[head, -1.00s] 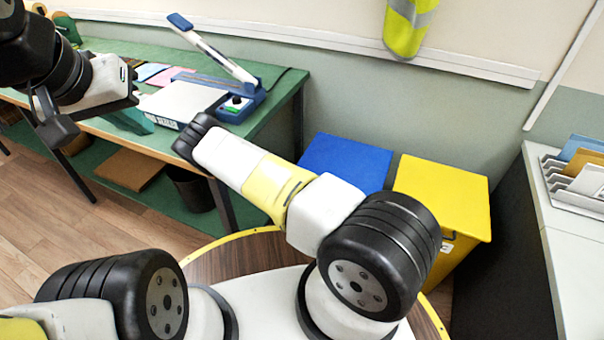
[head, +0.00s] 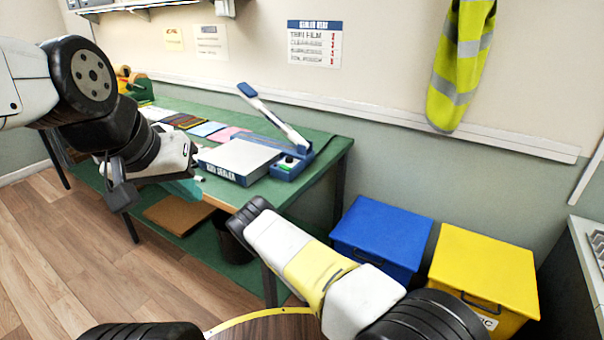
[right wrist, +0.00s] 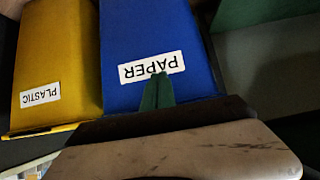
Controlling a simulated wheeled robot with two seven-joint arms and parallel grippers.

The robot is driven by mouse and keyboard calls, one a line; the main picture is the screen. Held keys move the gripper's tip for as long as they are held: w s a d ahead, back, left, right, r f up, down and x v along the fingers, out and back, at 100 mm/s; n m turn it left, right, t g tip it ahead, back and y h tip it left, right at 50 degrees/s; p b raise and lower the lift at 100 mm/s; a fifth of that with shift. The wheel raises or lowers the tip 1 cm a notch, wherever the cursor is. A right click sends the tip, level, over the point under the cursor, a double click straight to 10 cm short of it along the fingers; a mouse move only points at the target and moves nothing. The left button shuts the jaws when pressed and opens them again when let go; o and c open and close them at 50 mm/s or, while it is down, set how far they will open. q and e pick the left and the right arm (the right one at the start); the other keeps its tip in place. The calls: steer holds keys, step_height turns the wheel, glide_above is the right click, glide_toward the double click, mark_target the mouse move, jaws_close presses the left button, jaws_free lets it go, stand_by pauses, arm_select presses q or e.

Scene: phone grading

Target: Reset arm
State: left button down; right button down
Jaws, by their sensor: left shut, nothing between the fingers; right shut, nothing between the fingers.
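My left gripper (head: 188,188) shows in the head view at left, in front of the green bench as I see it. Its teal fingers are shut with nothing between them, and they are partly hidden by the wrist. My right arm (head: 305,262) reaches from the lower right up to its elbow in the head view; its gripper is out of sight there. In the right wrist view my right gripper (right wrist: 157,92) shows its green fingers shut and empty, in front of the blue paper bin (right wrist: 155,30).
The blue bin (head: 380,232) and yellow bin (head: 485,265) stand by the wall; the yellow one reads PLASTIC in the right wrist view (right wrist: 50,60). The green bench (head: 325,155) carries a bag sealer (head: 238,160) and coloured sheets. Grey worktop (head: 585,240) at right. Open wooden floor (head: 65,260) at left.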

steer(key=w+a+r+m+g+y, duration=0.1)
steer(key=w+a+r+y, duration=0.15)
steer(key=a+r, duration=0.45)
steer(key=w+a+r+g+y, duration=0.1)
steer(key=w+a+r+g, duration=0.15)
steer(key=r, duration=0.85)
steer(key=s+a+r+n+y, duration=0.2)
steer(key=s+r+y, duration=0.1)
steer(key=r, duration=1.1)
steer(key=s+a+r+n+y, duration=0.1)
steer(key=s+a+r+y, duration=0.15)
steer(key=r, duration=1.15)
steer(key=s+d+r+n, duration=0.2)
steer(key=s+r, duration=0.3)
steer(key=s, duration=0.3)
steer(key=s+d+r+n, duration=0.2)
steer(key=s+r, duration=0.3)
steer(key=s, duration=0.3)
steer(key=s+d+r+n+t, duration=0.1)
steer(key=s+r+n, duration=0.1)
steer(key=s+r, duration=0.3)
steer(key=s, duration=0.3)
steer(key=shift+s+d+r, duration=0.15)
steer(key=shift+s+d, duration=0.2)
steer(key=shift+d, duration=0.05)
